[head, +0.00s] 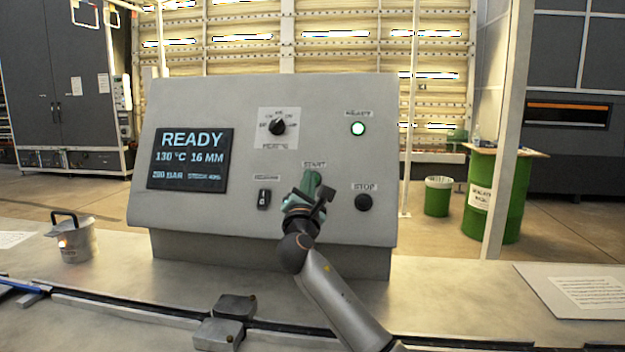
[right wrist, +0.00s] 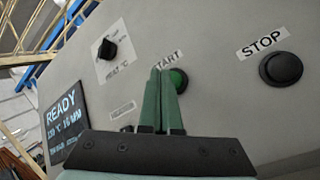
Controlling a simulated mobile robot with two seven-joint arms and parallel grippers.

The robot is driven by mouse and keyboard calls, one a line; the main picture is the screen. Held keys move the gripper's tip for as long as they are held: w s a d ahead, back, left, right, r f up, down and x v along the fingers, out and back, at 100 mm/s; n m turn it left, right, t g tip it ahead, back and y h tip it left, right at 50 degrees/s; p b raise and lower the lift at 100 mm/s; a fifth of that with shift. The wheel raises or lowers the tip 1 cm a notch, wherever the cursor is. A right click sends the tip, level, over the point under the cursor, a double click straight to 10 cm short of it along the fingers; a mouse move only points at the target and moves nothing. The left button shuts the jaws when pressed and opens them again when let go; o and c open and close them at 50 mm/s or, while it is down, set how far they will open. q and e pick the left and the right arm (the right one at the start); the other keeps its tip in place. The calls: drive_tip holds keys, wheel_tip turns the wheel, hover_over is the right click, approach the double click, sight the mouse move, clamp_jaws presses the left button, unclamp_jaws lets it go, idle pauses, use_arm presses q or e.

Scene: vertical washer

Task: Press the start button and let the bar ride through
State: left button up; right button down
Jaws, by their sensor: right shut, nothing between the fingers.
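A grey sloped control panel (head: 320,110) stands on the metal bench. My right gripper (head: 312,180) is shut and empty, its green fingers pointing at the panel by the START label. In the head view the gripper hides most of the button. The display (head: 191,160) reads READY, 130 °C, 16 MM. My left gripper is not in view. I cannot pick out the bar.
A black STOP button (head: 363,202) sits right of the gripper, a rocker switch (head: 264,199) left of it. A dial (head: 277,127) and a lit green lamp (head: 358,129) are above. A metal pot (head: 76,243) stands left and a paper sheet (head: 585,292) lies right on the bench.

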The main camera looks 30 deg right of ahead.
drive_tip(key=shift+w+d, duration=0.1)
idle(0.6)
drive_tip(key=shift+w+d+f, duration=0.15)
drive_tip(key=shift+w+f, duration=0.05)
drive_tip(key=shift+w, duration=0.05)
drive_tip(key=shift+w+d+f+b, duration=0.25)
drive_tip(key=shift+w+d+b, duration=0.05)
drive_tip(key=shift+w, duration=0.05)
idle(0.9)
drive_tip(key=shift+s+a+r+p, duration=0.35)
drive_tip(key=shift+s+a+p, duration=0.25)
drive_tip(key=shift+p, duration=0.25)
drive_tip(key=shift+d, duration=0.1)
